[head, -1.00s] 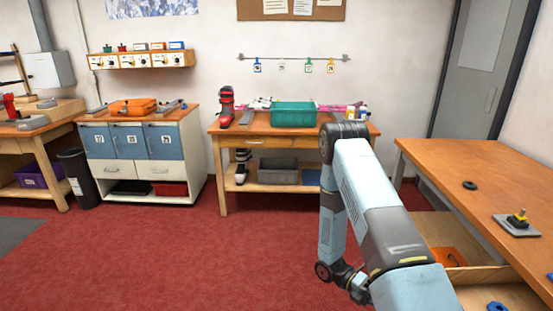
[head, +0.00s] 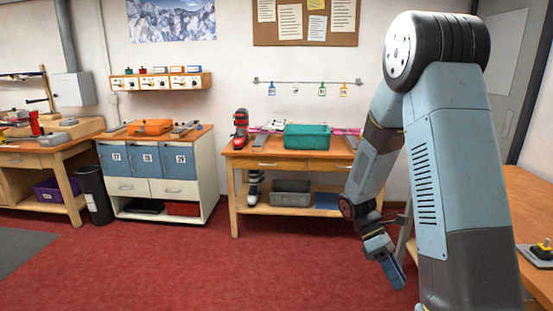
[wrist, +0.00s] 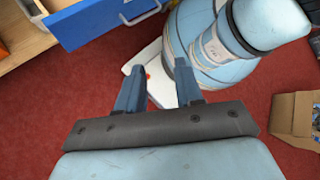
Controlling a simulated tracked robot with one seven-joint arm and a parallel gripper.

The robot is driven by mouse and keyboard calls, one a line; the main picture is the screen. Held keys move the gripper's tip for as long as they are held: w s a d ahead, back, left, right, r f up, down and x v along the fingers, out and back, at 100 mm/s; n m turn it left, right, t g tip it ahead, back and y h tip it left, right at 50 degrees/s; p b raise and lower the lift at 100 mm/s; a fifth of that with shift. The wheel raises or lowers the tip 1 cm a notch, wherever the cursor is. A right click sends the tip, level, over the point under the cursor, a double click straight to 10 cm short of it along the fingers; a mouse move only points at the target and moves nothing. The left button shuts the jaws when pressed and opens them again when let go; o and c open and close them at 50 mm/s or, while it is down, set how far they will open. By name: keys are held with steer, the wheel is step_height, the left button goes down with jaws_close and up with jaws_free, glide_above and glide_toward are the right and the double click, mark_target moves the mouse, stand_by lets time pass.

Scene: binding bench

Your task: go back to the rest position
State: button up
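My gripper (head: 392,274) hangs low in front of the right-hand bench in the head view, pointing down, with my arm bent high above it. In the wrist view my gripper (wrist: 158,82) has its two blue fingers well apart with nothing between them. Red carpet and light-blue parts of my own body show beyond the fingertips. Nothing is held.
The right-hand bench (head: 525,200) is partly hidden by my arm. A back table (head: 262,162) carries a teal bin (head: 307,136) and a ski boot (head: 240,129). In the wrist view, a blue drawer front (wrist: 95,20) and a cardboard box (wrist: 293,118) are near. Red carpet lies clear.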

steer(key=s+a+r+m+t+y, duration=0.1)
steer(key=s+a+r+m+t, duration=0.1)
steer(key=r, duration=0.6)
steer(key=s+a+r+m+t+y, duration=0.2)
steer(key=s+r+m+t, duration=0.3)
steer(key=r, duration=0.4)
steer(key=s+a+r+m+t+y, duration=0.2)
steer(key=s+r+m+t, duration=0.2)
steer(key=r+t, duration=0.3)
steer(key=shift+a+r+m+t, duration=0.3)
steer(key=shift+a+r+m, duration=0.05)
steer(key=shift+r+m, duration=0.5)
